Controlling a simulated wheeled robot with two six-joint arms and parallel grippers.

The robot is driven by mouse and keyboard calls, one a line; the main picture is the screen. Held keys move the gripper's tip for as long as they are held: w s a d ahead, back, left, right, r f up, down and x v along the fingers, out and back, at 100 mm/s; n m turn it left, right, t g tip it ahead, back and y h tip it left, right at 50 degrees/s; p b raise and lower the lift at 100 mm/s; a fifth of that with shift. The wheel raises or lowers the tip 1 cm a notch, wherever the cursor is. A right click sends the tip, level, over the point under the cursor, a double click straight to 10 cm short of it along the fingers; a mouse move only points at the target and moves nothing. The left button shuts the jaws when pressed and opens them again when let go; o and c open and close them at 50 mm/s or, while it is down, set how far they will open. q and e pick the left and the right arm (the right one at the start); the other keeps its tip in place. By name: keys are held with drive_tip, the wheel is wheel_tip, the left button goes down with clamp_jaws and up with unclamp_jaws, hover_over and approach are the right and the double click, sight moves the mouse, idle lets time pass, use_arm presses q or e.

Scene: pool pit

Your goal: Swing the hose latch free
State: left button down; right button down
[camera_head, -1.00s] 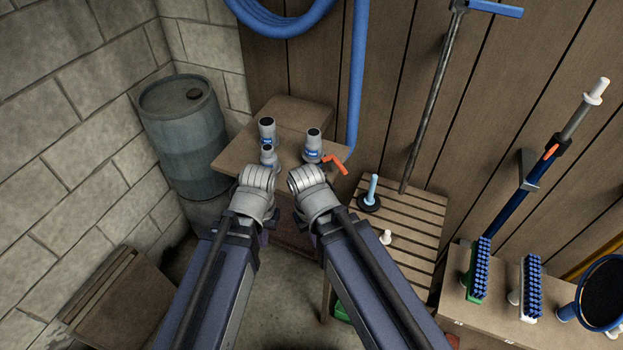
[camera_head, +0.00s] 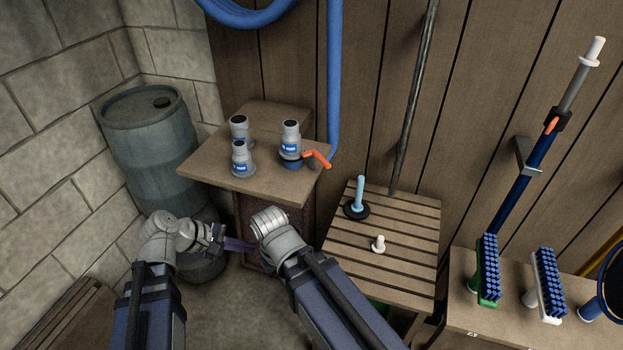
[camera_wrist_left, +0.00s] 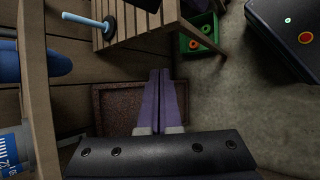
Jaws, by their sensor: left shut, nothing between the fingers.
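The orange latch handle (camera_head: 317,158) sticks out to the right from the right-hand grey fitting (camera_head: 290,140), by the shelf's right edge. The blue hose (camera_head: 334,80) comes down the wall behind it. My left gripper (camera_head: 240,246) is low in front of the shelf, below and left of the latch and apart from it. In the left wrist view its purple fingers (camera_wrist_left: 160,72) are together and empty. A blue round part (camera_wrist_left: 45,65) and a labelled grey fitting (camera_wrist_left: 14,145) show at that view's left edge. My right gripper is hidden behind its own wrist.
Two more grey fittings (camera_head: 239,128) (camera_head: 243,158) stand on the wooden shelf (camera_head: 215,158). A barrel (camera_head: 152,140) is at left. A slatted table (camera_head: 385,235) at right holds a blue-handled black disc (camera_head: 357,208) and a white peg (camera_head: 378,244). A green crate (camera_wrist_left: 190,50) is below.

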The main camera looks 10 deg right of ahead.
use_arm(q)
drive_tip(key=w+d+r+n+t+h, duration=0.1)
drive_tip(key=d+r+n+h, duration=0.35)
drive_tip(key=r, duration=0.25)
drive_tip(key=n+t+h, duration=0.2)
drive_tip(key=n+h, duration=0.2)
drive_tip(key=n, duration=0.3)
approach(325, 166)
drive_tip(key=x, duration=0.6)
drive_tip(key=shift+w+d+f, duration=0.1)
drive_tip(key=shift+w, duration=0.3)
drive_tip(key=shift+d, duration=0.2)
drive_tip(key=shift+w+d, duration=0.1)
drive_tip(key=shift+d, duration=0.85)
